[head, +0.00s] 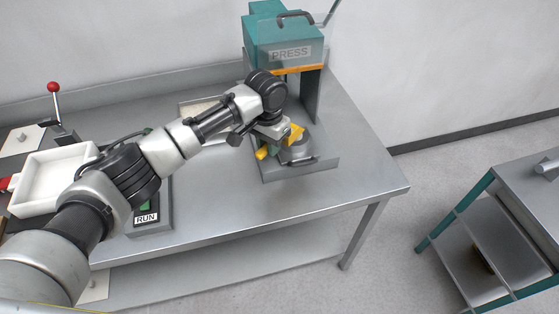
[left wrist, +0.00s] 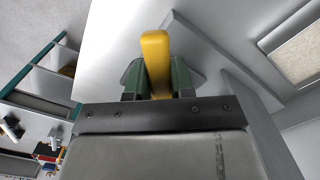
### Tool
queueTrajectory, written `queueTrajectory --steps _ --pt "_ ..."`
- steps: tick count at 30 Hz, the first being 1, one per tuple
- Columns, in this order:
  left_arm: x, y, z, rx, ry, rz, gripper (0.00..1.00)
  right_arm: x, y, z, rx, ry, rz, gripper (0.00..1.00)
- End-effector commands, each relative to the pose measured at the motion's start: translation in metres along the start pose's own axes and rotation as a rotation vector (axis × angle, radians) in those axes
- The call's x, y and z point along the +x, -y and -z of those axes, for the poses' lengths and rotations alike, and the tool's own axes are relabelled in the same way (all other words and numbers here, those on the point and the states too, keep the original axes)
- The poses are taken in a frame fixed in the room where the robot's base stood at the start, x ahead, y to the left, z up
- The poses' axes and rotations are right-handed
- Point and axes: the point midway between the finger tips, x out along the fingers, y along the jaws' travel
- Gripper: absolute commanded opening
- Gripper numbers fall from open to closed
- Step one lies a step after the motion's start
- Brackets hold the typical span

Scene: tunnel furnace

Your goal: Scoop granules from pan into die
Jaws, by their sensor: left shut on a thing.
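My left gripper (head: 281,136) is over the base of the press and is shut on a yellow handle, likely the scoop's. In the left wrist view the yellow handle (left wrist: 156,58) stands between the green fingers (left wrist: 157,84). The scoop's bowl cannot be made out. A round grey metal piece, seemingly the die (head: 299,152), sits on the press base just beside the gripper. The pan (head: 188,103) lies on the table left of the press, partly behind my arm. In the left wrist view the pan (left wrist: 266,43) holds beige granules. My right gripper is not in view.
The teal press (head: 288,40) stands at the back of the steel table (head: 350,190). A RUN box (head: 150,226), a white tray (head: 30,200) and a red-knobbed lever (head: 54,90) are at the left. A shelf cart (head: 500,220) stands apart at the right. The table's right front is clear.

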Motion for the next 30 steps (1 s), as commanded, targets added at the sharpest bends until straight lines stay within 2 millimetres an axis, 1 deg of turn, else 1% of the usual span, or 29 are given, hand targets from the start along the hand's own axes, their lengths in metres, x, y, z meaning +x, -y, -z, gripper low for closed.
queueTrajectory --steps 2,7,13,17,24,30 --pt "-0.003 0.004 0.000 0.013 -0.009 0.018 0.00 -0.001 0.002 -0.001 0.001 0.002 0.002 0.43" --pt "-0.004 0.005 -0.008 0.013 -0.015 0.019 0.00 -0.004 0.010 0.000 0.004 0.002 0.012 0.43" --pt "-0.006 0.004 -0.022 0.014 -0.026 0.017 0.00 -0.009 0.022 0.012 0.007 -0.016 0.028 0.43" --pt "-0.007 0.004 -0.031 0.014 -0.034 0.016 0.00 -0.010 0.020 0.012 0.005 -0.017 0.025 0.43" --pt "-0.009 0.005 -0.047 0.013 -0.047 0.015 0.00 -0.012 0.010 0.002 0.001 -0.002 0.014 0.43" --pt "-0.010 0.004 -0.056 0.013 -0.056 0.014 0.00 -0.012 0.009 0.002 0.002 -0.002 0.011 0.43"
